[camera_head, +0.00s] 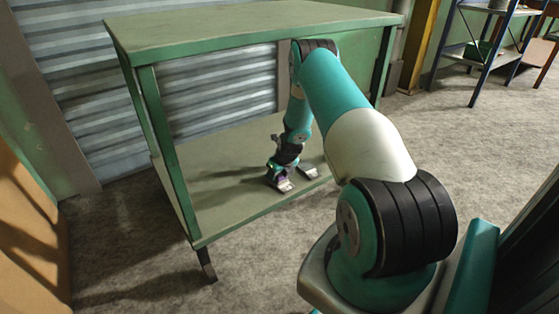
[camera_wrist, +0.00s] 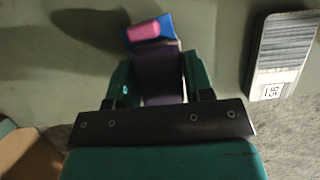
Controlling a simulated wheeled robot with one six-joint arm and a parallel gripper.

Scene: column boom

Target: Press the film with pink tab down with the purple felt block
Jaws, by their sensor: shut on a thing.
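My gripper (camera_head: 281,170) is low over the lower shelf of the green stand. In the wrist view its two green fingers (camera_wrist: 159,72) are shut on a dark purple block (camera_wrist: 160,84), the felt block. Just beyond the block's far end is a blue piece with a rounded pink tab (camera_wrist: 147,30) on it. The block hides its near part, and I cannot tell whether the block touches it. The film itself is hard to make out. In the head view the gripper hides most of this spot.
A grey striped plate (camera_wrist: 283,58) with a white number label lies to the right on the lower shelf (camera_head: 225,205). The green upper board (camera_head: 240,25) and its legs are above and around my arm. The shelf's left part is clear.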

